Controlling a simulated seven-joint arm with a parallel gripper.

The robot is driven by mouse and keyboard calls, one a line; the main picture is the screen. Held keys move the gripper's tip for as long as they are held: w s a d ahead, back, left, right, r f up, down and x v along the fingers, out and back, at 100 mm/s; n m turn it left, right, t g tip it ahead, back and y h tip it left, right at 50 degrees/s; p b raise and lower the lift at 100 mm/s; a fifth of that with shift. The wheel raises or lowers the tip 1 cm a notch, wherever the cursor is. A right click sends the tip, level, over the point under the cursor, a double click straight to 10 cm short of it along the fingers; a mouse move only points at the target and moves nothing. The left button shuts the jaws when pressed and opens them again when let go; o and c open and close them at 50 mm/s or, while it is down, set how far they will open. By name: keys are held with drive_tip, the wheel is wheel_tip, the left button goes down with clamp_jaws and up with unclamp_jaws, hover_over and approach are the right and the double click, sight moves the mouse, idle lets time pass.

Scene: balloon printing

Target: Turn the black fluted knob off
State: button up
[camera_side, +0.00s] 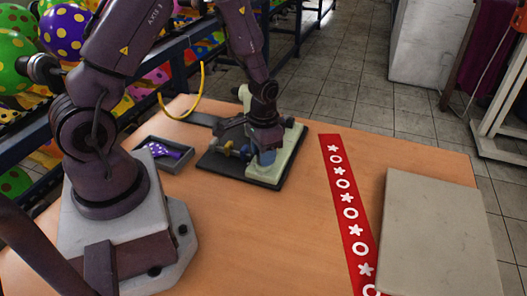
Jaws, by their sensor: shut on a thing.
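A small pale green printing machine (290,145) stands on a black base plate (225,166) on the table. My gripper (256,143) is lowered over the machine, its jaws at the level of its fittings. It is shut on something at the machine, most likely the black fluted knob. The knob cannot be made out clearly behind the dark fingers. A blue-grey part (268,162) shows just below the gripper, and small brass-yellow fittings (228,147) show to its left.
A dark tray (180,165) with a purple, white-dotted balloon (160,150) lies left of the machine. A red strip with white stars and rings (345,200) and a grey slab (435,235) lie on the right. The wooden table (260,245) is clear in front.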

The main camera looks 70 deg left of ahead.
drive_tip(key=shift+n, duration=1)
drive_tip(key=o, duration=0.9)
wheel_tip(320, 180, up, 13)
drive_tip(key=shift+r, duration=0.1)
drive_tip(key=s+d+r+t, duration=0.2)
drive_tip(key=s+d+r, duration=0.1)
drive_tip(key=s+r, duration=0.1)
drive_tip(key=s+d+r+m+t, duration=0.1)
drive_tip(key=s+d+r, duration=0.1)
drive_tip(key=s+r, duration=0.2)
drive_tip(key=s+d+r+m+t, duration=0.1)
drive_tip(key=s+d+r+t, duration=0.1)
drive_tip(key=r, duration=0.5)
drive_tip(key=shift+s+d+r+t, duration=0.15)
drive_tip(key=shift+s+d, duration=0.25)
drive_tip(key=shift+s, duration=0.25)
drive_tip(key=shift+s+d+r+t, duration=0.15)
drive_tip(key=shift+s+d, duration=0.25)
drive_tip(key=shift+s, duration=0.2)
